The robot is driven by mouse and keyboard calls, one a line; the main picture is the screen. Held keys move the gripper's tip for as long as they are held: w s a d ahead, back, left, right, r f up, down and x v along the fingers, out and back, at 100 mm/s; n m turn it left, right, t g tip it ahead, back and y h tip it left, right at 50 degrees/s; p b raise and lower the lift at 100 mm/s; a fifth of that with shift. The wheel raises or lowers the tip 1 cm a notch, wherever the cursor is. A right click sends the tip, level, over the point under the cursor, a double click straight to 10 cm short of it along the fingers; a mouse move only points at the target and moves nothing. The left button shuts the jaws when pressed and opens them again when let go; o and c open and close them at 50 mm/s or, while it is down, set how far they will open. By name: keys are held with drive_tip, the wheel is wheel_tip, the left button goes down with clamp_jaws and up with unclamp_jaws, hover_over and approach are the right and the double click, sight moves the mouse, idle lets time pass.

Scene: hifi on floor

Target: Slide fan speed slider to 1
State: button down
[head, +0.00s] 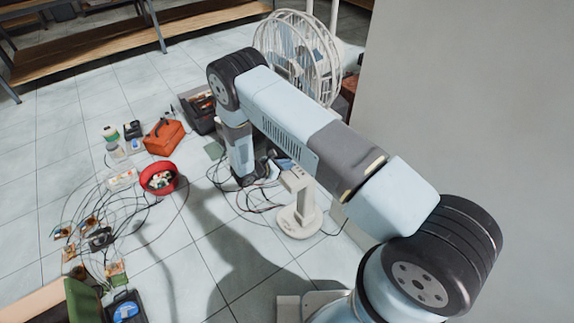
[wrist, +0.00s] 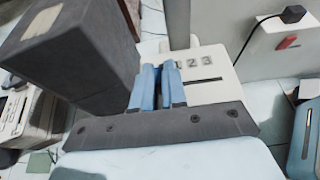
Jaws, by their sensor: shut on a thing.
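The fan (head: 298,55) stands at the back beside the wall, with a white caged head. A pale control panel (wrist: 218,92) with raised numbers and a dark slot (wrist: 205,79) shows in the wrist view. The 2 and 3 are readable; the mark left of them is partly hidden. My gripper (wrist: 158,90) has its blue fingers close together over the panel, left of the visible slot and near that mark. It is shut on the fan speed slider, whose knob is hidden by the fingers. In the head view, my arm reaches down to the floor and the fingers cannot be made out.
A white pedestal base (head: 298,222) stands right of my wrist. A red bowl (head: 158,178), an orange bag (head: 164,137) and a black toolbox (head: 198,108) lie to the left. Cables run across the tiles. A socket with a black plug (wrist: 293,14) is at right. The wall (head: 465,90) bounds the right.

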drive_tip(key=shift+a, duration=0.1)
drive_tip(key=shift+s+d, duration=0.55)
drive_tip(key=shift+s, duration=0.25)
drive_tip(key=c, duration=1.2)
unclamp_jaws()
drive_tip(key=shift+o, duration=0.2)
drive_tip(key=v, duration=1.3)
drive_tip(key=shift+s+a, duration=0.2)
drive_tip(key=shift+a, duration=0.05)
drive_tip(key=shift+r, duration=0.15)
